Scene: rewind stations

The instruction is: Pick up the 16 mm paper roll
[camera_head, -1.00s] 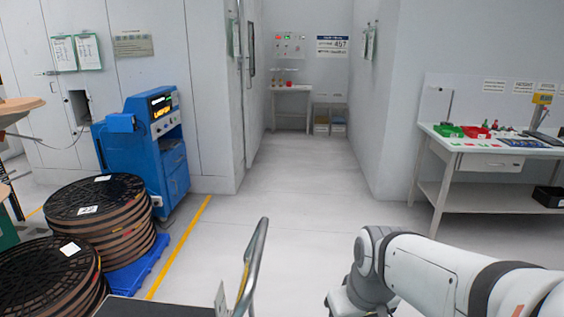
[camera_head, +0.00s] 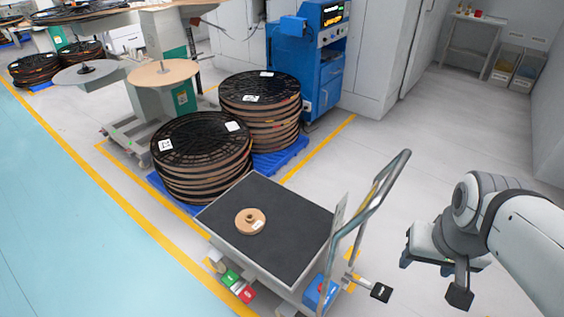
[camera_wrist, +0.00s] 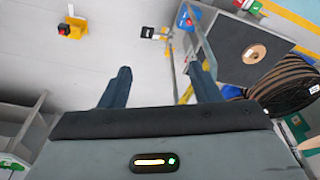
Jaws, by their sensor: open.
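In the wrist view the roll (camera_wrist: 254,54) shows at the upper right on the cart top (camera_wrist: 232,66). My gripper (camera_head: 420,278) hangs over the floor to the right of the cart, beyond its handle, well apart from the roll. In the wrist view its two dark fingers (camera_wrist: 160,88) are spread with nothing between them.
The cart's upright handle (camera_head: 368,215) stands between my gripper and the roll. Stacks of black reels (camera_head: 203,145) on blue pallets stand behind the cart. A blue machine (camera_head: 307,65) is at the back.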

